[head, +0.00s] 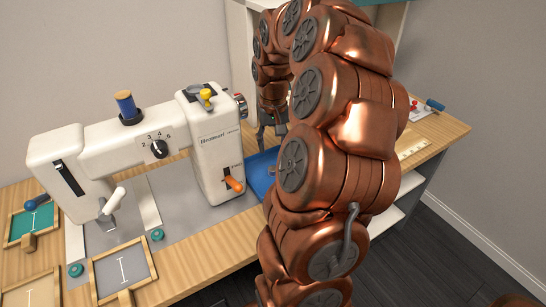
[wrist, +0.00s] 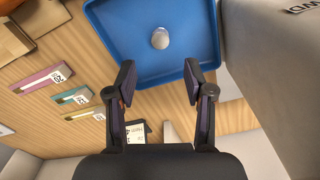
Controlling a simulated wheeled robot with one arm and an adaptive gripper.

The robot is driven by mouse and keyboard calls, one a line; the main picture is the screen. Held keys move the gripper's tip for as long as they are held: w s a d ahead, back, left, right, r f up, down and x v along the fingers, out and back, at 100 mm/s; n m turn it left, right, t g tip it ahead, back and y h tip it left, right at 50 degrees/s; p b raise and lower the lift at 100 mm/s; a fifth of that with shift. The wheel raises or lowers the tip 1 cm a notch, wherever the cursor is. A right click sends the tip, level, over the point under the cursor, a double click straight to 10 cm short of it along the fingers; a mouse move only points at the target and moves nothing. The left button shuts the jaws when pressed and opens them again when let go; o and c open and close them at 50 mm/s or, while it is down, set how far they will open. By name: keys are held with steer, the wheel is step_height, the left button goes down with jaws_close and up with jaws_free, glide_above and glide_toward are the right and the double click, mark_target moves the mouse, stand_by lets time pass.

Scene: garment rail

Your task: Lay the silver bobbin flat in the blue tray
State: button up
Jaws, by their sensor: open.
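The silver bobbin (wrist: 160,38) is a small, pale, rounded piece in the wrist view. It lies inside the blue tray (wrist: 112,22), on the tray's floor, apart from its walls. It is too small to tell for certain whether it lies flat or on its edge. My gripper (wrist: 159,80) is open and empty, its two fingers apart over the tray's near edge, with the bobbin beyond the fingertips. In the head view the tray (head: 256,183) shows only partly behind my arm, with my gripper (head: 272,132) above it; the bobbin is hidden there.
A white sewing machine (head: 140,145) stands left of the tray, close beside it. Small coloured labelled pieces (wrist: 40,80) lie on the wooden table in the wrist view. A wooden ruler (head: 412,150) and framed samples (head: 122,268) lie on the table in the head view.

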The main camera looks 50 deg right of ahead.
step_height(320, 180, up, 3)
steer(key=shift+r, duration=0.1)
stand_by(1.0)
